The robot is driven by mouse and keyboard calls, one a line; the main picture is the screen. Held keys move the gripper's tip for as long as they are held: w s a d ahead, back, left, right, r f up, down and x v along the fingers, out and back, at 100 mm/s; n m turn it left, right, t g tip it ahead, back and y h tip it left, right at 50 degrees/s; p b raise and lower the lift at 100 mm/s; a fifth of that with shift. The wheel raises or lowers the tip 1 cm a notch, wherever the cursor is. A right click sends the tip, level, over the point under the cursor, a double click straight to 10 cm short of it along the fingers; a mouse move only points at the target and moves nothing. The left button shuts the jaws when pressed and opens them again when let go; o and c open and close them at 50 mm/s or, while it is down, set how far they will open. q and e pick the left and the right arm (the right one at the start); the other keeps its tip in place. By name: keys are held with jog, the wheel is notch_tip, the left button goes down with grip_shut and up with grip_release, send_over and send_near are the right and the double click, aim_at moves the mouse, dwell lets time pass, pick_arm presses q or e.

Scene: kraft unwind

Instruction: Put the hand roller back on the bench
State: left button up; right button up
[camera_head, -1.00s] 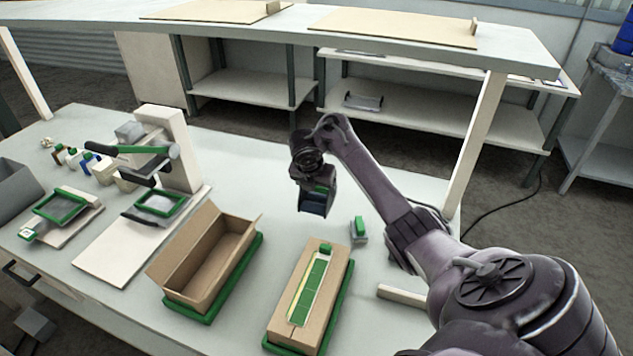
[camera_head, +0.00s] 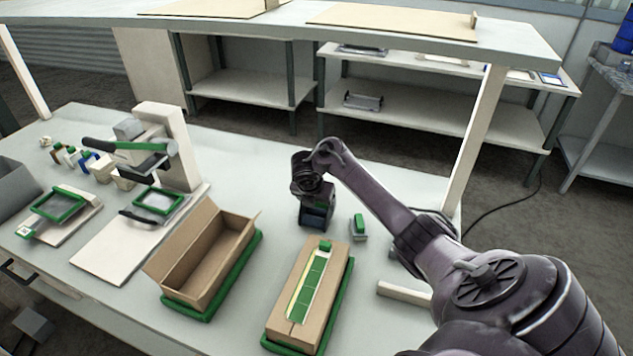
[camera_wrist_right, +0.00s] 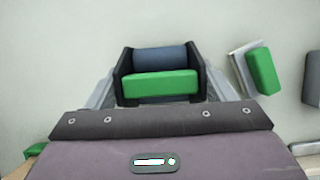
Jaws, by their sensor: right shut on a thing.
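My right gripper (camera_head: 315,209) is shut on the hand roller (camera_head: 316,216), low over the pale bench (camera_head: 402,315). In the right wrist view the hand roller (camera_wrist_right: 160,85) has a green handle bar, a dark blue cylinder and black side plates. The grey fingers of my right gripper (camera_wrist_right: 160,88) press its two sides. It stands square between them. I cannot tell whether the roller touches the bench. My left gripper is not in view.
A green-topped block (camera_head: 358,228) stands just right of the roller. A closed carton (camera_head: 282,318) with a green strip is in front, and an open carton (camera_head: 208,262) is to the left. A press (camera_head: 168,150) stands further left. Bare bench lies behind and left of the roller.

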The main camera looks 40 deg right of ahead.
jog(key=shift+s+a+f, duration=0.2)
jog(key=shift+s+f, duration=0.1)
jog(key=shift+f, duration=0.25)
jog(key=o, duration=0.8)
jog(key=shift+f, duration=0.15)
jog(key=o, duration=0.4)
jog(key=shift+w+d+f, duration=0.15)
jog(key=shift+w, duration=0.15)
jog(key=shift+c, duration=0.2)
jog(key=shift+d, duration=0.1)
jog(key=shift+s+r, duration=0.1)
jog(key=shift+r, duration=0.6)
jog(key=p+v, duration=0.7)
jog(key=v, duration=0.5)
jog(key=shift+r, duration=0.15)
